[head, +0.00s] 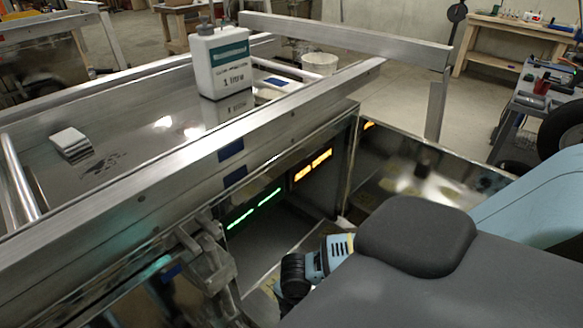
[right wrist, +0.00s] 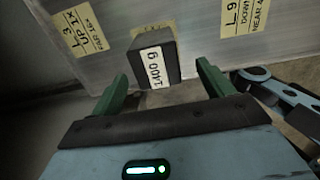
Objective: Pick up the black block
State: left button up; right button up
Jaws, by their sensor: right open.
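The black block (right wrist: 172,62) shows in the right wrist view, with a white label reading "1400 g". It stands against or on a grey metal surface (right wrist: 105,55); I cannot tell which. My right gripper (right wrist: 162,70) is open, its green fingers on either side of the block's line, with a visible gap to each side. How far the fingertips are from the block in depth is unclear. In the head view I cannot make out the black block, and my right arm covers the lower right. My left gripper is in neither view.
Yellow labels (right wrist: 83,32) mark the metal surface. A white one-litre bottle (head: 221,62) and a white stack (head: 70,140) sit on the trailer's top. The trailer's rail (head: 180,160) and a metal latch (head: 210,265) border the opening, which has green lights (head: 255,208) inside.

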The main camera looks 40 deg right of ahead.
jog(key=shift+s+f, duration=0.1)
jog(key=shift+f, duration=0.8)
jog(key=shift+w+d+f+b, duration=0.15)
jog(key=shift+f+b, duration=0.1)
jog(key=shift+f, duration=1.25)
jog(key=shift+w+f+b, duration=0.15)
jog(key=shift+f+b, duration=0.1)
jog(key=shift+f, duration=1.2)
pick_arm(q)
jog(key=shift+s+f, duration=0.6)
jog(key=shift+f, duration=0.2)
pick_arm(e)
jog(key=shift+c, duration=0.4)
jog(key=shift+c, duration=1.4)
grip_shut()
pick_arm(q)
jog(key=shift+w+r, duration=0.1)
pick_arm(e)
jog(key=shift+w+r, duration=0.1)
jog(key=shift+w, duration=0.05)
